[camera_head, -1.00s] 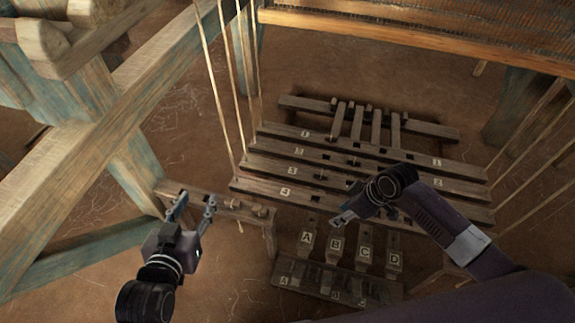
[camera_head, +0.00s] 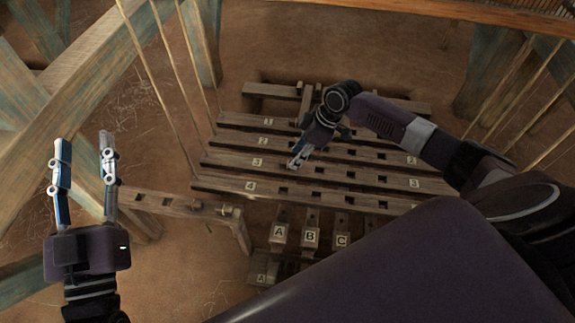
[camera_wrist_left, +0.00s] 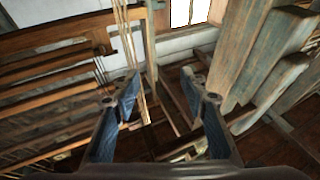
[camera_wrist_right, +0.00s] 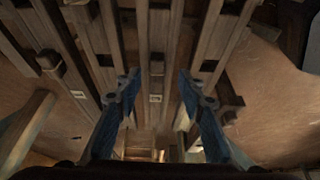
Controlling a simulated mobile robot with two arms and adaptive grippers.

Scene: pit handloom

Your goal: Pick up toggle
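Small wooden pieces (camera_head: 230,211) lie at the right end of a low slotted wooden bench (camera_head: 155,202) in the head view. They may include the toggle, but they are too small to tell apart. My left gripper (camera_head: 84,148) is left of the bench with its fingers spread and nothing between them. The left wrist view also shows it open and empty (camera_wrist_left: 162,80). My right gripper (camera_head: 298,160) is above the numbered slotted bars (camera_head: 335,173). The right wrist view shows its fingers apart with nothing gripped (camera_wrist_right: 157,82).
Lettered wooden treadles (camera_head: 310,237) stand below the bars, partly hidden by my body. Thin vertical cords (camera_head: 160,70) hang between my left gripper and the bars. A thick loom beam (camera_head: 75,100) runs at upper left. Bare earth floor lies around the bench.

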